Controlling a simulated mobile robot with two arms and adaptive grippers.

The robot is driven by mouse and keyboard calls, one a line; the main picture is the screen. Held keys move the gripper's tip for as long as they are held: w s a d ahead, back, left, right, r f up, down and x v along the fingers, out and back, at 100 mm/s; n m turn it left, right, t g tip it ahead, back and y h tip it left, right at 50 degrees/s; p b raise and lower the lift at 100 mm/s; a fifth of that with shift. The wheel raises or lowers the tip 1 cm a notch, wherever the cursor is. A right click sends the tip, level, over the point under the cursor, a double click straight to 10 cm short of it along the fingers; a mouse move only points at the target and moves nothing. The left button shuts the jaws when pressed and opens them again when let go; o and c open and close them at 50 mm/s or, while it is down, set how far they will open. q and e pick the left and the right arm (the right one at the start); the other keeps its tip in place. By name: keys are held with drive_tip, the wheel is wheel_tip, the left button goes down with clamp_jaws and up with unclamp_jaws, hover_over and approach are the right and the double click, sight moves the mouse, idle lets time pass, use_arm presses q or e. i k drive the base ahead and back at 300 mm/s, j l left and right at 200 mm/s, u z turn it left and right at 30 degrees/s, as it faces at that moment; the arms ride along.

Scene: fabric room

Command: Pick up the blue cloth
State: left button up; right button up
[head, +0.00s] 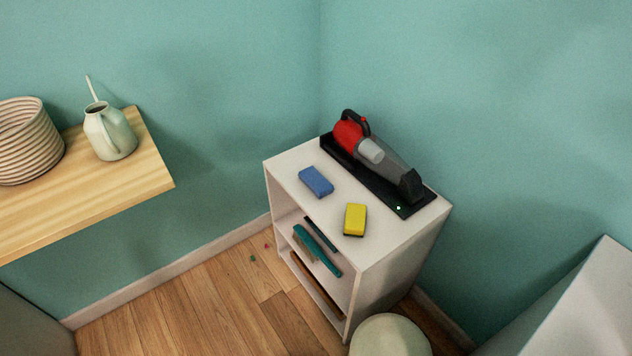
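A small folded blue cloth (316,181) lies flat on the top of a white shelf unit (292,163), toward its left side. It is fully in view and nothing covers it. It lies apart from the yellow sponge and the vacuum dock. Neither of my grippers shows in the head view.
A yellow sponge (355,219) lies near the front edge of the unit's top. A red and grey handheld vacuum (379,155) rests on a black dock (416,208) behind. A wooden shelf (110,188) with a watering can (110,132) and basket (28,142) is left.

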sight(320, 186)
drive_tip(key=i+j+u, duration=0.15)
drive_tip(key=j, duration=0.2)
drive_tip(key=i+j+u, duration=0.15)
drive_tip(key=j, duration=0.2)
drive_tip(key=i+j+u, duration=0.15)
drive_tip(key=i+j, duration=0.1)
drive_tip(key=j, duration=0.05)
